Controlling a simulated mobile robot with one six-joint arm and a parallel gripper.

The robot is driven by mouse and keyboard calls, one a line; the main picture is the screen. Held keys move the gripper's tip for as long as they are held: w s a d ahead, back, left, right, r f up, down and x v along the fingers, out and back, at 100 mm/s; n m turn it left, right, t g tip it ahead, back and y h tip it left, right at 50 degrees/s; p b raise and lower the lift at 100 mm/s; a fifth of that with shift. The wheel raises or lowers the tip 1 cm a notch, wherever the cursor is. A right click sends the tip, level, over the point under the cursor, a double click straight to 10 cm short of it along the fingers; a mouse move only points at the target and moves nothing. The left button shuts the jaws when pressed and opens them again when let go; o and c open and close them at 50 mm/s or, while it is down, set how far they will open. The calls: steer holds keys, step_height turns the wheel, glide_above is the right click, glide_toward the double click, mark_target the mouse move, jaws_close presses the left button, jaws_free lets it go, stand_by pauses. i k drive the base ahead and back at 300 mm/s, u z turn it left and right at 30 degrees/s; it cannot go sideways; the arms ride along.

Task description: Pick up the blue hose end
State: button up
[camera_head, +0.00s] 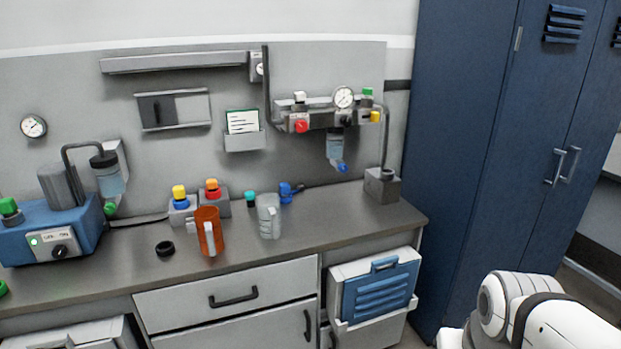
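A blue piece that looks like the hose end (286,193) is on the grey counter (330,215), toward the back and right of centre. My gripper is out of view; only a white part of my arm shows at the lower right, well away from the blue piece.
An orange jug (208,232), a black ring (165,248) and a small teal-capped item (250,199) are on the counter. A valve assembly with a gauge (344,97) hangs above the blue piece. A blue machine (50,232) stands left; blue lockers (470,150) rise right.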

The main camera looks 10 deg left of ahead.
mark_target(285, 188)
steer(key=u, duration=0.55)
steer(key=i, duration=1.25)
steer(key=u, duration=0.95)
steer(key=k, duration=0.7)
steer(key=u, duration=0.15)
steer(key=i, duration=1.3)
steer(key=z, duration=0.1)
